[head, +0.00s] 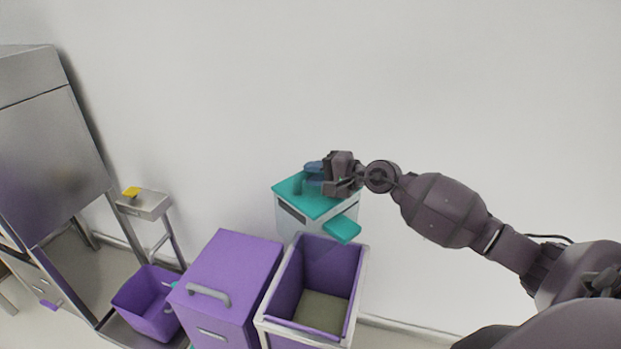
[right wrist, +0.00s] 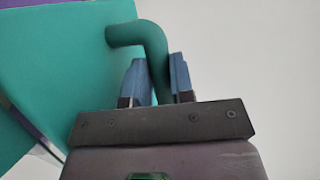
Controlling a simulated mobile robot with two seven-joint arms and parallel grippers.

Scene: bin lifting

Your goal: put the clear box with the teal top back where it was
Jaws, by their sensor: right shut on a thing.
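The clear box (head: 290,222) with the teal top (head: 325,204) is in the head view, behind the open purple bin. Its front is pale with a dark slot, and a teal tab (head: 342,228) sticks out at its front right. My right gripper (head: 314,174) is over the top, shut on the box's teal handle. In the right wrist view the bent handle (right wrist: 150,40) runs between the two blue fingertips of the gripper (right wrist: 160,82). I cannot tell whether the box hangs or rests, as its underside is hidden. My left gripper is not in view.
An open purple bin with a pale rim (head: 361,290) stands in front of the box. Left of it are a closed purple box (head: 232,262) with a handle and a small purple bin (head: 150,305). A grey metal cabinet (head: 50,140) stands far left. A white wall is behind.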

